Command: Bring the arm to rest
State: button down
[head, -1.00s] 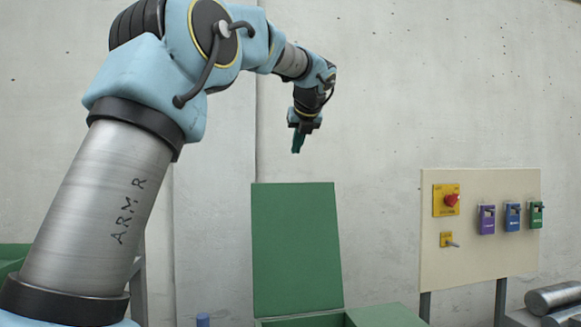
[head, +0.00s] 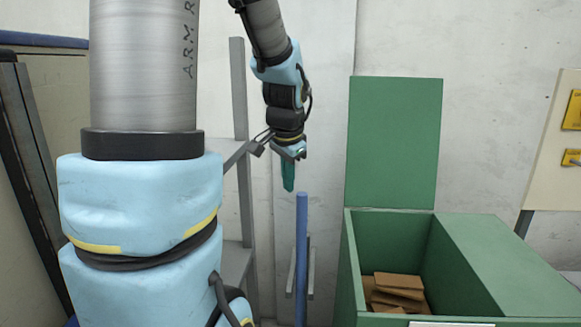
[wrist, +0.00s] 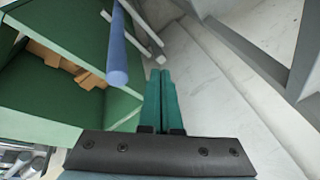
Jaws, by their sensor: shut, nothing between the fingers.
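My gripper (head: 288,176) hangs from my blue and grey arm in the head view, its teal fingers pointing down. The fingers are shut and empty. In the wrist view my gripper (wrist: 160,80) shows its two teal fingers pressed together, with nothing between them. In the head view the fingertips are just above and left of the top of a blue upright post (head: 302,255); I cannot tell how far apart in depth they are.
A green bin (head: 395,240) with its lid raised stands right of the post, with several brown pieces (head: 398,287) inside. A grey metal frame (head: 240,170) stands behind my arm at the left. A panel (head: 550,150) with yellow fittings is at the right edge.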

jog(key=s+a+f+n+g+b, duration=0.2)
jog(key=s+a+f+n, duration=0.4)
jog(key=s+f+n, duration=0.3)
jog(key=s+f+b, duration=0.1)
jog(key=s+f, duration=0.1)
jog(key=s, duration=0.1)
